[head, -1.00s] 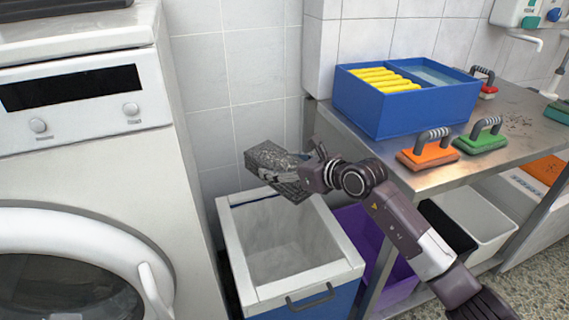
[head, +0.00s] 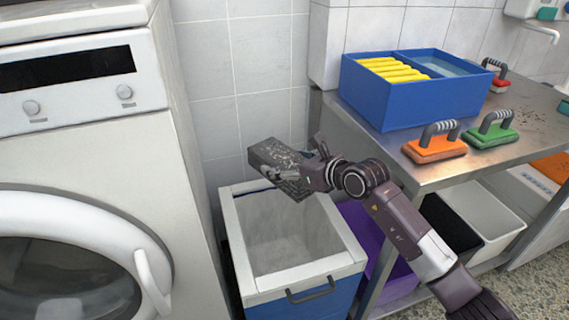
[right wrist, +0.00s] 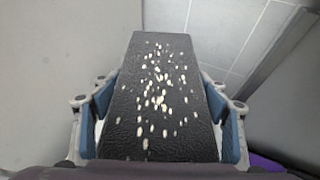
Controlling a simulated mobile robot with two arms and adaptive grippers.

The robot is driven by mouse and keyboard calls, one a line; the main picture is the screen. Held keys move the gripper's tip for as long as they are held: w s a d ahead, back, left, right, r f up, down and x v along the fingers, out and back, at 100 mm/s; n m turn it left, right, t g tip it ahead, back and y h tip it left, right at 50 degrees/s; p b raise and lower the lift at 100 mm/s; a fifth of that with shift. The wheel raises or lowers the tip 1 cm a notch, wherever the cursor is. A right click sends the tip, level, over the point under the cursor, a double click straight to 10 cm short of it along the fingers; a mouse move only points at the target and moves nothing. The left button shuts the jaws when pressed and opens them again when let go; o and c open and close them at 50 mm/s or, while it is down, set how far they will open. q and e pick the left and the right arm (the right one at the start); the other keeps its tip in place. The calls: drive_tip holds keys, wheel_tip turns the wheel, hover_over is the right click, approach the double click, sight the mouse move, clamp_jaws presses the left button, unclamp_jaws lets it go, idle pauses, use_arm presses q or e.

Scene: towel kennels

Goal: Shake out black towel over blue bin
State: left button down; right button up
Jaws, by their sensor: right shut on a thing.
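The black towel (head: 281,158) is a folded dark slab with many pale specks. It also shows in the right wrist view (right wrist: 160,122), its speckled face towards the camera. My right gripper (head: 292,172) is shut on it, one finger on each side, and holds it above the far part of the blue bin (head: 330,293). The bin has a white rim, a grey inside and a dark handle. The visible part of its inside looks empty. My left gripper is not in view.
A white washing machine (head: 90,150) stands left of the bin. On the right, a steel table (head: 415,165) holds a blue divided box (head: 385,105), an orange brush (head: 436,149) and a green brush (head: 490,137). A purple bin (head: 400,281) stands below. Tiled wall is behind.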

sight(285, 157)
wheel_tip(285, 157, up, 5)
drive_tip(key=shift+w+f, duration=0.1)
drive_tip(key=shift+f, duration=0.3)
drive_tip(key=f, duration=0.4)
drive_tip(key=shift+s+f, duration=0.3)
drive_tip(key=shift+f, duration=0.05)
drive_tip(key=r, duration=0.5)
drive_tip(key=shift+w, duration=0.25)
drive_tip(key=shift+r, duration=0.2)
drive_tip(key=f, duration=0.5)
drive_tip(key=shift+s+f, duration=0.1)
drive_tip(key=shift+s, duration=0.15)
drive_tip(key=shift+w+r, duration=0.1)
drive_tip(key=shift+r, duration=0.15)
drive_tip(key=shift+w, duration=0.15)
